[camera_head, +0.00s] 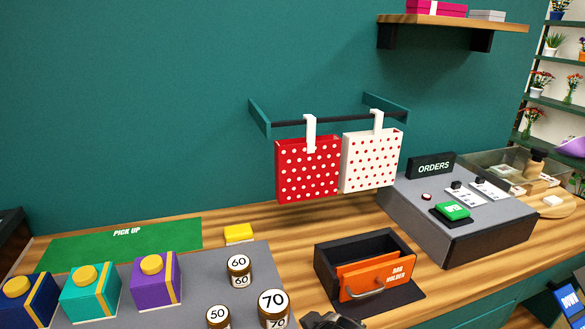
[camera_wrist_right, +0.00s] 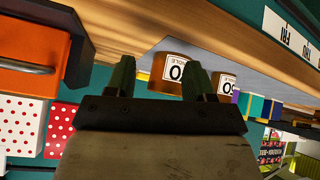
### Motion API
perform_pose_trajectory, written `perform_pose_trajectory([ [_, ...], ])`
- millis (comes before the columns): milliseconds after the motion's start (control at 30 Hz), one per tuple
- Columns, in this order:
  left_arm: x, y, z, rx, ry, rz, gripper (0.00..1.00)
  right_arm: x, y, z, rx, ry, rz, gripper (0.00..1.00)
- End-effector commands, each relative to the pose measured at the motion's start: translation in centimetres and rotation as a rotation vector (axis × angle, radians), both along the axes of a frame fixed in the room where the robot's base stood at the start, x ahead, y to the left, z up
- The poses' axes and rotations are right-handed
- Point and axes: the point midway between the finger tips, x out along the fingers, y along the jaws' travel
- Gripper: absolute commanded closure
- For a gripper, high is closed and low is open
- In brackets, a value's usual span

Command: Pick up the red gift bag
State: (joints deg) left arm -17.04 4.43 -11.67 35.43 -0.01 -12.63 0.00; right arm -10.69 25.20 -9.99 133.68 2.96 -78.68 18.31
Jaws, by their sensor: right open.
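The red gift bag (camera_head: 307,170) with white dots hangs by its white handle from a dark rail on the teal wall in the head view. It also shows at the lower left of the right wrist view (camera_wrist_right: 62,130). A white bag with red dots (camera_head: 371,160) hangs right beside it. My right gripper (camera_wrist_right: 160,74) is open, with its two fingers apart and nothing held between them. It is apart from the red bag. Only a dark part of my right arm shows at the bottom edge of the head view. My left gripper is not in view.
The orange-fronted bag holder (camera_head: 374,277) stands on the counter below the bags. The grey orders box (camera_head: 470,220) is right of it. Weight jars (camera_head: 273,308) and colored boxes (camera_head: 155,279) stand at the left.

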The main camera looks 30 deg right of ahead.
Motion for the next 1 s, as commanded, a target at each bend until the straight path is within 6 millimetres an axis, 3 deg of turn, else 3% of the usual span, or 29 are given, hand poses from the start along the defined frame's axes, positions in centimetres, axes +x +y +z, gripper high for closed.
perform_pose_trajectory([
  [267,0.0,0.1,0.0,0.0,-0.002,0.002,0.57,6.3,-3.0,5.3,-0.015,-0.2,-0.043,0.47],
  [367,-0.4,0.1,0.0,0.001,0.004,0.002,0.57,9.0,-4.5,8.4,-0.017,-0.296,-0.064,0.47],
  [467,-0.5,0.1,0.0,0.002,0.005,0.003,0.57,12.1,-6.9,13.3,-0.017,-0.429,-0.097,0.47],
  [600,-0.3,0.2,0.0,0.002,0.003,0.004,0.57,15.6,-11.1,22.3,0.0,-0.643,-0.152,0.47],
  [733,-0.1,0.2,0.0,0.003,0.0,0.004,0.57,16.7,-13.9,28.6,0.028,-0.78,-0.187,0.47],
  [833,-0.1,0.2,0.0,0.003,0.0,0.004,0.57,16.8,-15.0,31.2,0.041,-0.833,-0.201,0.47],
  [1000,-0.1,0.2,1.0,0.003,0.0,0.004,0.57,18.6,-15.8,32.3,0.052,-0.851,-0.209,0.47],
])
